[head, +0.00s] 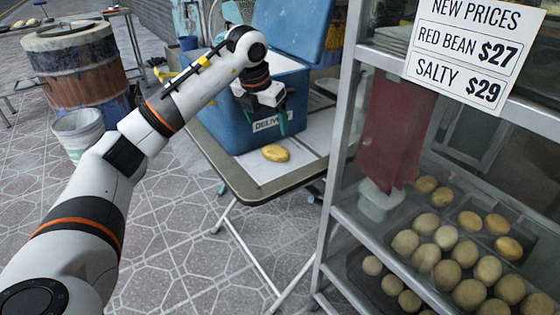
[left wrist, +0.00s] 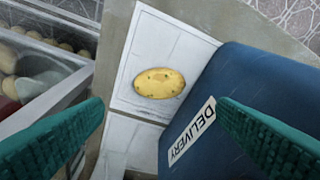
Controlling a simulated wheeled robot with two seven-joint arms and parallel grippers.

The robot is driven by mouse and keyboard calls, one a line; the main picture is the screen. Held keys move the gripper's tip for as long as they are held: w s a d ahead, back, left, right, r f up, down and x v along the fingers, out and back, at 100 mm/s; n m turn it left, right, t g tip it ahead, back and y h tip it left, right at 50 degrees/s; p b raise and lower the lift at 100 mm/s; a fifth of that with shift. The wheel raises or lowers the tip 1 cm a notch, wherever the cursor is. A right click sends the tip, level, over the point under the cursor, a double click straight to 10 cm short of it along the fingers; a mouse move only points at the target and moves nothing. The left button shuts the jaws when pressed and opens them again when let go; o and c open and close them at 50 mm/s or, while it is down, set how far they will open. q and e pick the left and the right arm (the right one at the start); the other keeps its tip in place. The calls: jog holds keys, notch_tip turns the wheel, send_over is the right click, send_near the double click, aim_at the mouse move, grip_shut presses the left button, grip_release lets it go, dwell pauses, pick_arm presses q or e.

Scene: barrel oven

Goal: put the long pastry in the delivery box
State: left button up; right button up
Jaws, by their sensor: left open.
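A golden, oval long pastry (head: 275,153) lies on white sheets on a small folding table (head: 249,191), just in front of the blue delivery box. It shows whole in the left wrist view (left wrist: 159,83), between and beyond the fingers. The delivery box (head: 225,121) stands on the table with its lid raised; its label also shows in the left wrist view (left wrist: 192,132). My left gripper (head: 265,112) is open and empty, above the pastry and in front of the box's label side. The box's inside is mostly hidden. My right gripper is out of view.
A glass display case (head: 340,150) with trays of several round pastries (head: 445,238) stands close on the right. A price sign (head: 468,50) hangs on it. A barrel oven (head: 85,72) and a white bucket (head: 78,130) stand at the left on the tiled floor.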

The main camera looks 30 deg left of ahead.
aim_at(275, 149)
pick_arm(q)
jog(key=b+x, duration=0.1)
jog(key=x, duration=0.5)
jog(key=shift+f, duration=0.15)
jog(key=b+x, duration=0.1)
jog(key=x, duration=0.3)
jog(key=shift+w+f, duration=0.1)
jog(key=shift+f, duration=0.15)
jog(key=c, duration=0.7)
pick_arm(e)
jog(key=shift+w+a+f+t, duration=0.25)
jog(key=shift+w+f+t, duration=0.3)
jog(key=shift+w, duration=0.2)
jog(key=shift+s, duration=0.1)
